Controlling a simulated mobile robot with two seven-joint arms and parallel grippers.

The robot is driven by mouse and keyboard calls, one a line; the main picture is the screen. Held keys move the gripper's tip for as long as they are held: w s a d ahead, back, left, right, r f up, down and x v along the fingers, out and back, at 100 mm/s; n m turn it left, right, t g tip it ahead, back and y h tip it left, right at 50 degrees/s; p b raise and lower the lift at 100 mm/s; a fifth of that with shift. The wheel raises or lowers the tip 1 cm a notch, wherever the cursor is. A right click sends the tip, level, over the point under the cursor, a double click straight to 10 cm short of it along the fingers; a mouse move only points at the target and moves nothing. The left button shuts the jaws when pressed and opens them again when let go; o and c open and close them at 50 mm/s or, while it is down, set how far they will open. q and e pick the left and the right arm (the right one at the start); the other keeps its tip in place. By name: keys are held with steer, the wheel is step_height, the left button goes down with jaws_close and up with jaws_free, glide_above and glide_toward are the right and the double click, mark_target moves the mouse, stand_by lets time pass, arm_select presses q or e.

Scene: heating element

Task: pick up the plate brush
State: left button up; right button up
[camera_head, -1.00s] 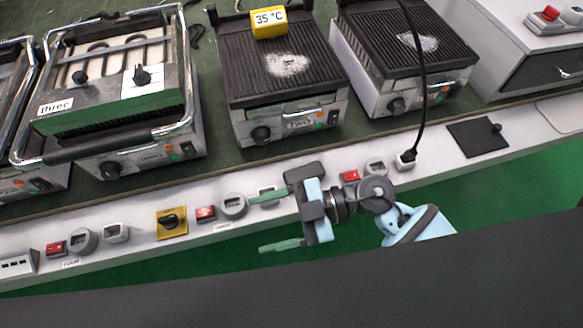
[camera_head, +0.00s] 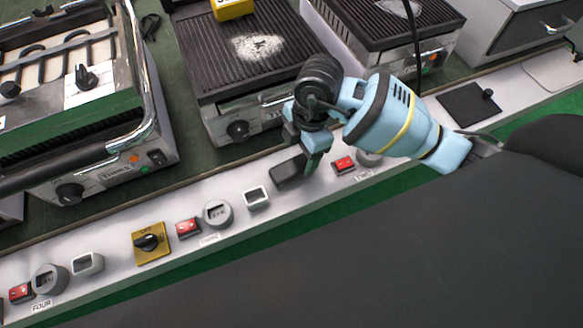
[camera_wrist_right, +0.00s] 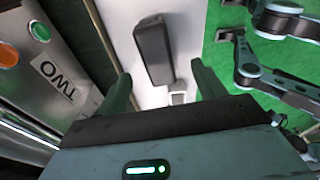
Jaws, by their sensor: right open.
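A dark grey block (camera_head: 288,172), which appears to be the plate brush, lies on the white front panel below the middle grill. In the right wrist view the block (camera_wrist_right: 153,48) is long and dark, beyond my fingertips and roughly between their lines. My right gripper (camera_head: 304,158) points down over the panel, right by the block, and one green finger overlaps it in the head view. In the wrist view the right gripper (camera_wrist_right: 163,78) is open, with nothing between its fingers. Whether a finger touches the block I cannot tell. My left gripper is not in view.
The panel (camera_head: 120,232) carries red switches (camera_head: 188,227), round and square fittings, and a yellow knob plate (camera_head: 152,243). The middle grill (camera_head: 245,75) stands just behind my right gripper. A black cable (camera_head: 413,40) hangs to its right. Green floor lies in front.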

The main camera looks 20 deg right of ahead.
mark_target(293, 166)
steer(key=f, duration=0.1)
steer(key=a+f, duration=0.1)
steer(key=f, duration=0.1)
steer(key=f+b, duration=0.1)
steer(key=f, duration=0.1)
steer(key=shift+w+a+f, duration=0.1)
steer(key=shift+a+f, duration=0.25)
steer(key=shift+f, duration=0.5)
steer(key=shift+c, duration=0.3)
steer(key=c, duration=1.1)
steer(key=shift+o, duration=0.2)
steer(key=shift+r, duration=0.15)
